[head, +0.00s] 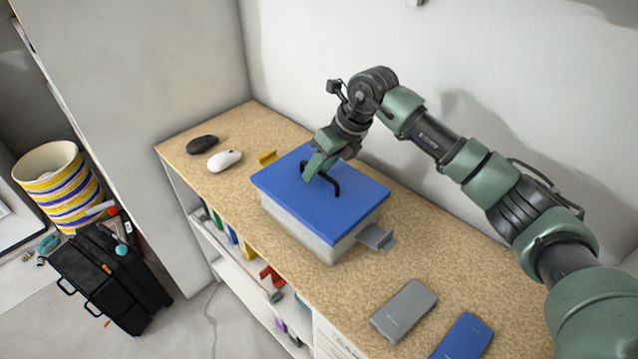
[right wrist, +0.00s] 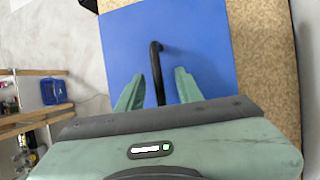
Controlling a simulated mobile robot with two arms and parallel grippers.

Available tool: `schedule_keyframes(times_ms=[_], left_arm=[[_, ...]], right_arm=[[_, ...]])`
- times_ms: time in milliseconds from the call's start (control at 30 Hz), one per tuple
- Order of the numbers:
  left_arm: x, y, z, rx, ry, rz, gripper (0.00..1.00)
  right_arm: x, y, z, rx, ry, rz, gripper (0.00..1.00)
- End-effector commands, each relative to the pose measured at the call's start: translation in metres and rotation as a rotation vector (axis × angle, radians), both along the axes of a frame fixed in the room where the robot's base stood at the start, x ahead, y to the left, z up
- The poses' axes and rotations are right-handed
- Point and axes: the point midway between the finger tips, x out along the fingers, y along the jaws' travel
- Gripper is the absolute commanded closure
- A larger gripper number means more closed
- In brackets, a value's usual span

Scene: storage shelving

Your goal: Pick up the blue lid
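The blue lid (head: 345,202) lies on top of a light grey box (head: 308,236) on the shelf top. A black handle (head: 327,179) stands up from the middle of the lid. My right gripper (head: 307,176) is at the handle. In the right wrist view the lid (right wrist: 195,45) fills the middle. There the gripper's two green fingers (right wrist: 158,90) stand apart, one on each side of the black handle (right wrist: 155,62), with gaps between fingers and handle. My left gripper is in neither view.
A black mouse (head: 202,144), a white mouse (head: 224,160) and a small yellow item (head: 268,157) lie left of the box. A grey item (head: 376,237) sits at its right side. A grey phone-like slab (head: 404,310) and a blue one (head: 464,337) lie nearer. A wall stands behind.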

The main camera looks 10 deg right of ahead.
Motion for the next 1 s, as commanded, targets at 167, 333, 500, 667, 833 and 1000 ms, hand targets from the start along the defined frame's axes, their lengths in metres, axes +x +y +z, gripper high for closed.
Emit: schedule_keyframes(times_ms=[167,333,500,667,833,1000], left_arm=[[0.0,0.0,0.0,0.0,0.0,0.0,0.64],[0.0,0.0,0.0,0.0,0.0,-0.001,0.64],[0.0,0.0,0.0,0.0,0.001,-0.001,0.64],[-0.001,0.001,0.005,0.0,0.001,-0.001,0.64],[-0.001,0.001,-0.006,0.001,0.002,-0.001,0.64],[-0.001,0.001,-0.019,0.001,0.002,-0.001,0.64]], right_arm=[[0.0,0.0,0.0,0.0,0.0,0.0,0.78],[0.0,0.0,0.0,0.0,0.0,0.0,1.0],[0.0,0.0,0.001,0.001,-0.001,0.0,1.0],[0.0,0.0,0.005,0.001,0.0,0.0,1.0],[0.001,0.0,0.026,0.002,-0.008,0.001,1.0],[0.001,0.0,0.063,0.0,-0.007,0.0,1.0]])
